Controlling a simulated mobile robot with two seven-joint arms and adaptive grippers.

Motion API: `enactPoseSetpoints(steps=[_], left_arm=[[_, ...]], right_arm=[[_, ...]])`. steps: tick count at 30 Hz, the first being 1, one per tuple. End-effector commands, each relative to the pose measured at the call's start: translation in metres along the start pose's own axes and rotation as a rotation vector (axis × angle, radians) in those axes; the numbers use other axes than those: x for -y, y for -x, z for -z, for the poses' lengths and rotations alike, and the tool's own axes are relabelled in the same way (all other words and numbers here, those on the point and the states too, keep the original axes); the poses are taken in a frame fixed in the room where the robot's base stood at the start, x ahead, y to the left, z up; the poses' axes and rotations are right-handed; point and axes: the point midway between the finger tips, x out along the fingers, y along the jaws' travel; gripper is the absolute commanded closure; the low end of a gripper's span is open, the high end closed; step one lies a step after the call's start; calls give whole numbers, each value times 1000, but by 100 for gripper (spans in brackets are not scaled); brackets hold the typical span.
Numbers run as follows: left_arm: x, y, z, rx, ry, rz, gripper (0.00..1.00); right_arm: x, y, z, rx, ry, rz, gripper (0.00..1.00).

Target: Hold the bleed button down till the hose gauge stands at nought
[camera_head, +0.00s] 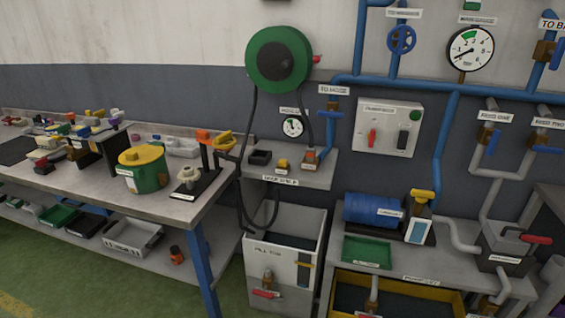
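A small round white-faced gauge (293,127) with a label above it is on the wall above a grey shelf; it appears to be the hose gauge, and its needle is too small to read. On the shelf below sit a small yellow and dark part (283,165) and an orange fitting (310,155) under a blue valve; I cannot tell which, if either, is the bleed button. A black hose (245,130) hangs from the green reel (278,60) and loops down by the shelf. Neither of my grippers is in view.
A grey workbench (170,205) with tools and a green pot (142,169) stands at left. A pale tank (283,250) stands below the shelf. A larger gauge (470,48), blue pipes and a switch panel (388,127) are on the wall at right. Green floor is free at lower left.

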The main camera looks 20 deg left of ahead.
Motion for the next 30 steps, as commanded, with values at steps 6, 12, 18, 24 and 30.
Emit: enactPoseSetpoints(steps=[6,12,18,24,30], left_arm=[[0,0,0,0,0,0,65],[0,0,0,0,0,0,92],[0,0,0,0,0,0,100],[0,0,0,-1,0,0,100],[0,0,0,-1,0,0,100]], right_arm=[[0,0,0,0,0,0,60],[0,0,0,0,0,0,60],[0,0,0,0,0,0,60],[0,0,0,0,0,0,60],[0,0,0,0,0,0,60]])
